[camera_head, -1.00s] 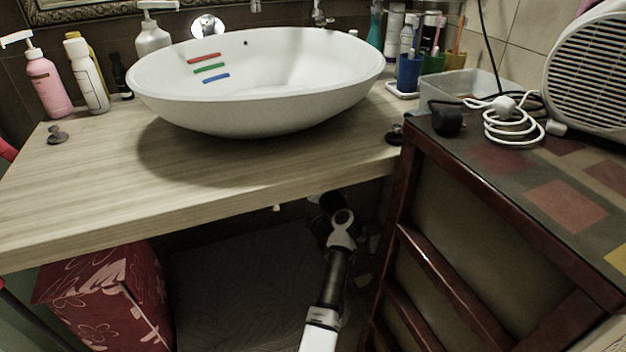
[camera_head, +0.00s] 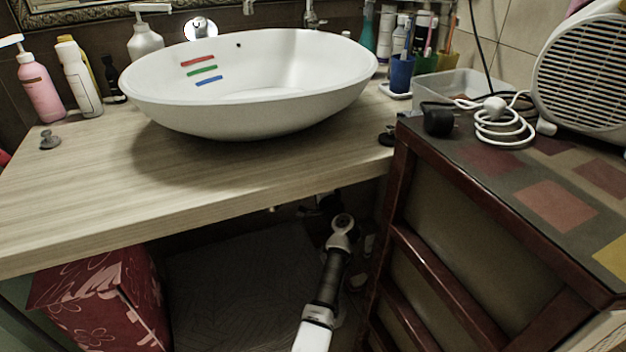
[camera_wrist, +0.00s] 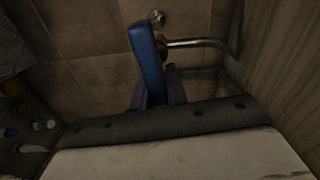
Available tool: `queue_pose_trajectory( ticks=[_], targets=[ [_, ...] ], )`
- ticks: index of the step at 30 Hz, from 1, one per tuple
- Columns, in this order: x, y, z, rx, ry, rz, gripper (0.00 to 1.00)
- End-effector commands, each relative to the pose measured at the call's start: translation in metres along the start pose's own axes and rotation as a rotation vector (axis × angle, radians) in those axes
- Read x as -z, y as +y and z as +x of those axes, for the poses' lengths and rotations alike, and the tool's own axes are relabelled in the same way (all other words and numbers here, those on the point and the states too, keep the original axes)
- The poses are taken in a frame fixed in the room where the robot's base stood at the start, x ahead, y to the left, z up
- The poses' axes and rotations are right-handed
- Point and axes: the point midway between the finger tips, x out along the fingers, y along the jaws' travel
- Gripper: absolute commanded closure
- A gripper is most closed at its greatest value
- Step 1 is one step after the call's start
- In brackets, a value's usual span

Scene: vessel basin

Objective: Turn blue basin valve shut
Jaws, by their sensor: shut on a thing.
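The blue valve (camera_wrist: 148,62) shows in the wrist view as a long flat blue handle, running from the upper middle down to my fingers. It sits in front of a brass-coloured body (camera_wrist: 161,46) with a metal pipe running off to the right. My gripper (camera_wrist: 158,90) is shut on the lower end of the blue handle, its dark fingers on either side. In the head view my arm reaches into the dark space under the counter, and neither the fingers nor the valve can be made out there. The white basin (camera_head: 250,110) stands on the wooden counter above.
The wooden counter (camera_head: 110,190) overhangs my arm. A dark red wooden cabinet (camera_head: 470,285) stands close on the right, and a red flowered box (camera_head: 105,300) is under the counter at left. In the wrist view, bottles (camera_wrist: 40,125) lie at the left and a tiled wall (camera_wrist: 90,90) is behind.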

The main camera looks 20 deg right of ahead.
Motion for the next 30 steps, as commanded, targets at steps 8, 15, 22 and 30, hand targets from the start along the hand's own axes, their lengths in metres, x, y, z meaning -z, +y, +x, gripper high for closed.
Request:
queue_pose_trajectory(
  ticks=[8, 15, 22, 30],
  targets=[
    [0.0001, 0.0006, 0.0009, 0.003, 0.001, 0.112, 1.00],
    [0.0000, 0.0018, 0.0010, 0.003, 0.001, 0.144, 1.00],
    [-0.0001, 0.0019, 0.0010, 0.003, 0.001, 0.146, 1.00],
    [-0.0002, 0.0024, 0.0008, 0.003, 0.001, 0.146, 0.67]
  ],
)
